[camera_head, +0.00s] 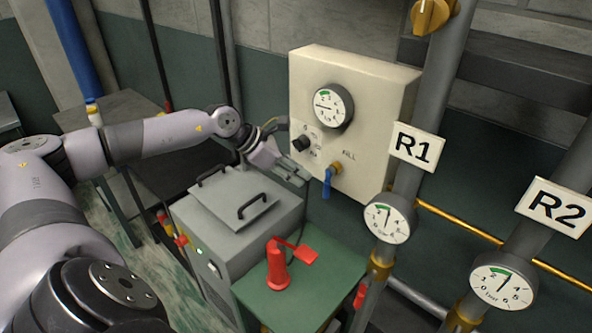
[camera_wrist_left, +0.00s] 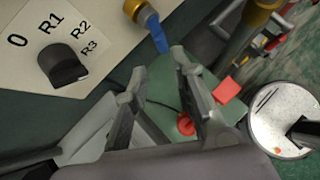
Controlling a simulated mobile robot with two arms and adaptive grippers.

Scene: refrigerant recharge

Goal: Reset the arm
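My left arm reaches in from the left in the head view. Its gripper (camera_head: 290,172) is in front of the lower left of the white control box (camera_head: 375,130), just below the black selector knob (camera_head: 302,143). In the left wrist view the two gripper fingers (camera_wrist_left: 156,68) are apart with nothing between them. The knob (camera_wrist_left: 62,66) stands left of the fingers, beside marks 0, R1, R2 and R3. My right gripper is out of view.
A grey machine (camera_head: 258,222) with a handled lid stands below the gripper. A red tool (camera_head: 278,268) is on the green stand (camera_head: 325,285). Pipes with R1 (camera_head: 418,147) and R2 (camera_head: 553,207) signs and gauges stand at right. A round gauge (camera_head: 333,106) is on the box.

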